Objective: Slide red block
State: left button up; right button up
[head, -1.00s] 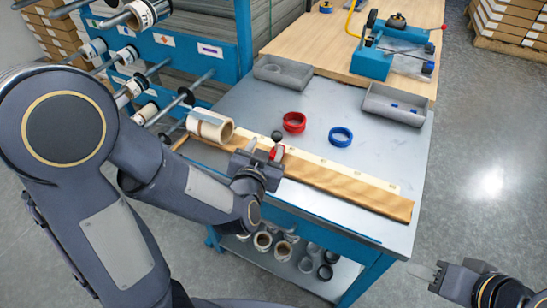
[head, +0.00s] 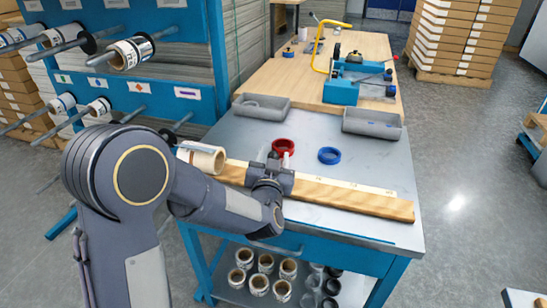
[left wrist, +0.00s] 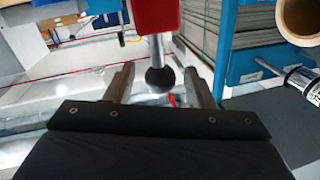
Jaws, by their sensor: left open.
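The red block (left wrist: 156,15) is at the top of the left wrist view, with a metal rod and a dark ball knob (left wrist: 160,80) on it. In the head view my gripper mostly hides the block. My left gripper (head: 270,170) is over the wooden board with a pale strip (head: 345,197) at the table's front edge. In the left wrist view its open fingers (left wrist: 160,88) stand on either side of the knob. I cannot tell whether they touch it. My right gripper is out of view.
A roll (head: 203,157) lies at the board's left end. A red ring (head: 283,146) and a blue ring (head: 329,156) lie behind the board. Two grey trays (head: 262,109) (head: 372,124) stand farther back. The metal tabletop (head: 385,165) is clear to the right.

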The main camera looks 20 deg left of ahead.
pick_arm(q)
jog(key=shift+w, duration=0.25)
grip_shut()
